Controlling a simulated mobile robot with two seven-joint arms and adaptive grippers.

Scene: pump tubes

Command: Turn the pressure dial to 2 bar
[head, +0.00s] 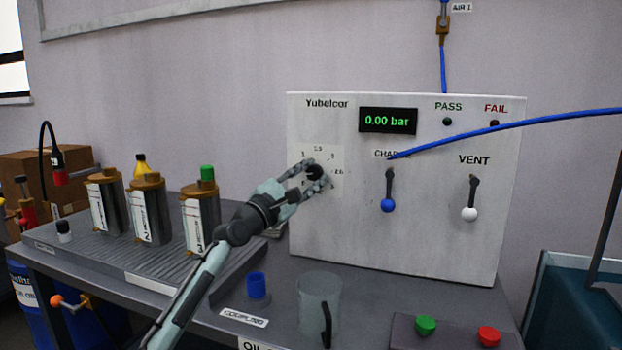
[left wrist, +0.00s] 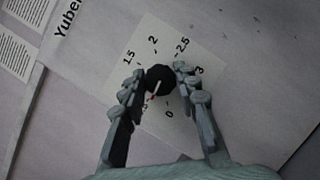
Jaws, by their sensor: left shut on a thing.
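The black pressure dial (head: 314,172) sits on a white scale plate on the front of the pale panel (head: 400,245). It also shows in the left wrist view (left wrist: 160,79), ringed by the numbers 1.5, 2, 2.5, 3 and 0; marks at the lower left are partly hidden by a finger. A white line on the knob points down and slightly left, towards a small red mark and away from the 2. My left gripper (head: 312,174) is shut on the dial, with fingers on both sides. The green display (head: 388,121) reads 0.00 bar. My right gripper is out of view.
The blue-knobbed charge lever (head: 388,204) and white-knobbed vent lever (head: 469,213) hang right of the dial. A blue hose (head: 510,125) crosses the panel. Metal canisters (head: 151,215) stand left.

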